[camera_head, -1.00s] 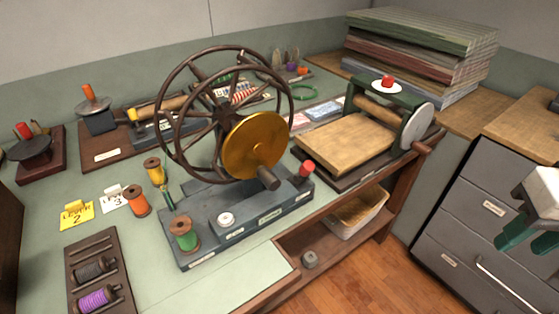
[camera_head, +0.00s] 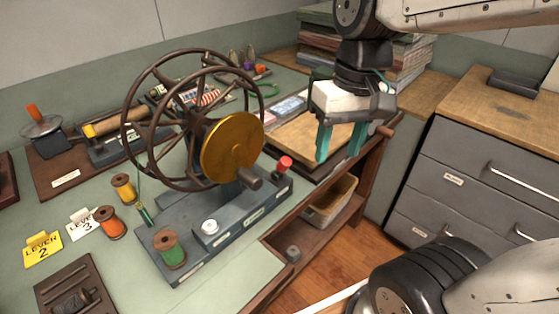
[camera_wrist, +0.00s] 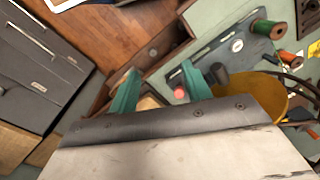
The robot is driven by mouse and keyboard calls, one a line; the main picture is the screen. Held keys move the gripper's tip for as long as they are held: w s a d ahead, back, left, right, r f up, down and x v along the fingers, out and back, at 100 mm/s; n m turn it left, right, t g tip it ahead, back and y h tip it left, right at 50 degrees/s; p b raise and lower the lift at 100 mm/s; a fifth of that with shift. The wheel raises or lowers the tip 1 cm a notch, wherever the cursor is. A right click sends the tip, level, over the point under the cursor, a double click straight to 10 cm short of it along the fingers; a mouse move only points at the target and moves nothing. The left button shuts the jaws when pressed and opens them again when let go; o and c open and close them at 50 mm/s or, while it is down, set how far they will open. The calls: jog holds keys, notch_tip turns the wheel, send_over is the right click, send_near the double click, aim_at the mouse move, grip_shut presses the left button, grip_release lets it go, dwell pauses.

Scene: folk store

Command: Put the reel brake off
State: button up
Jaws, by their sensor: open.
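The reel machine has a large dark spoked wheel (camera_head: 140,120), a brass disc (camera_head: 232,147) and a grey-blue base (camera_head: 220,236) with small labels. A short post with a red knob (camera_head: 284,163) stands at the base's right end. A white round knob (camera_head: 210,228) sits on the base's front. I cannot read which part is the brake. My gripper (camera_head: 339,150) is open and empty, its teal fingers pointing down, right of and above the red knob. In the wrist view, a red knob (camera_wrist: 179,93) shows between the fingers, farther off; the brass disc (camera_wrist: 258,95) is partly hidden.
A green spool (camera_head: 171,252) stands on the base. An orange spool (camera_head: 109,223), yellow spool (camera_head: 124,188) and tags marked lever 2 (camera_head: 42,249) and 3 (camera_head: 82,224) are left of it. Grey drawers (camera_head: 480,170) stand right.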

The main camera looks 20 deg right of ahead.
jog(key=w+f+m+g+y, duration=0.1)
jog(key=w+f+g+y, duration=0.15)
jog(key=w, duration=0.75)
jog(key=m+y, duration=0.1)
jog(key=m, duration=0.1)
send_over(287, 158)
jog(key=w+d, duration=0.2)
jog(key=shift+g, duration=0.35)
jog(key=f, duration=0.7)
jog(key=shift+s+f, duration=0.15)
jog(key=shift+s, duration=0.1)
jog(key=x, duration=0.6)
jog(key=shift+s+a+f, duration=0.15)
jog(key=shift+f, duration=0.2)
grip_shut()
